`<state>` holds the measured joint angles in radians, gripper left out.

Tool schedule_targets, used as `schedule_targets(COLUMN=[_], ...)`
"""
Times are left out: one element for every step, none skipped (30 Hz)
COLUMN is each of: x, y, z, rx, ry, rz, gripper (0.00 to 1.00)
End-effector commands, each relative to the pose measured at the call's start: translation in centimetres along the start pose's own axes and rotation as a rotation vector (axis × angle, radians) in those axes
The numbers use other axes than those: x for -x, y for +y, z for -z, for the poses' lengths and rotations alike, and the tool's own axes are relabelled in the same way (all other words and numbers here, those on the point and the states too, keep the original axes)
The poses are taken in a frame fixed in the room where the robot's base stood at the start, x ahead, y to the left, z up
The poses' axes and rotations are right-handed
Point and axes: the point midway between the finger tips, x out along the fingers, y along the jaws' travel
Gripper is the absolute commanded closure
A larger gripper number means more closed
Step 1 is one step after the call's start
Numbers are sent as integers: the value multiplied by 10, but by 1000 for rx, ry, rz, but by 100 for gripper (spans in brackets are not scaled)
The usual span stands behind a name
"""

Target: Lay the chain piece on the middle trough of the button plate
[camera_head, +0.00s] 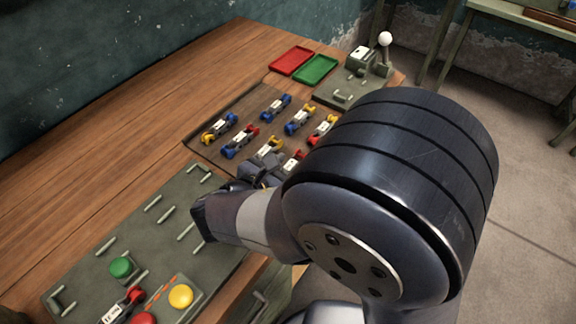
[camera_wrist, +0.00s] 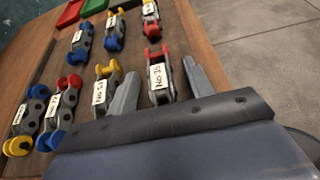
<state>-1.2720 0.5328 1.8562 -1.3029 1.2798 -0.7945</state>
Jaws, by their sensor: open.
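The button plate (camera_head: 140,235) is grey-green, with several short grey rails forming its troughs; its middle stretch looks bare. A chain piece (camera_head: 124,306) lies near its front end beside the buttons. My gripper (camera_wrist: 159,70) is open at the mat of chain pieces, beyond the plate. A grey chain piece with a red end and a "NO 35" label (camera_wrist: 158,78) appears between its fingers in the wrist view; I cannot tell whether they touch. In the head view my arm partly hides this area. A yellow-ended chain piece (camera_wrist: 101,90) lies just left of the left finger.
Several other chain pieces lie in rows on the dark mat (camera_head: 246,103). A red tray (camera_head: 291,60), a green tray (camera_head: 315,69) and a lever fixture (camera_head: 362,62) stand beyond. Green (camera_head: 121,267), yellow (camera_head: 181,296) and red (camera_head: 143,318) buttons rise from the plate. The table's left side is clear.

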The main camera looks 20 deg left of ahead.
Motion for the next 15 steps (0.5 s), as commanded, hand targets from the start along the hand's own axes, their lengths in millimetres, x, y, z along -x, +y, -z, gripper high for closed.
schedule_targets(x=[0, 0, 0, 0, 0, 0, 0, 0, 0, 7, 15, 25, 31, 37, 46], y=[0, 0, 0, 0, 0, 0, 0, 0, 0, 1, 1, 1, 0, -1, -2], z=[0, 0, 0, 0, 0, 0, 0, 0, 0, 0, -1, 0, 0, 1, 1], rx=[0, 0, 0, 0, -1, -1, -1, -1, -2, -2, -2, -1, 0, 0, 0], ry=[0, 0, 0, 0, 0, 0, 0, 0, 0, 0, -1, 0, -1, 0, -1], rz=[0, 0, 0, 0, 0, 0, 0, 0, 0, -5, -7, -7, -7, -7, -7], gripper=[51, 51, 51, 51, 51, 51, 51, 51, 51, 51, 51, 51, 51, 51, 51])
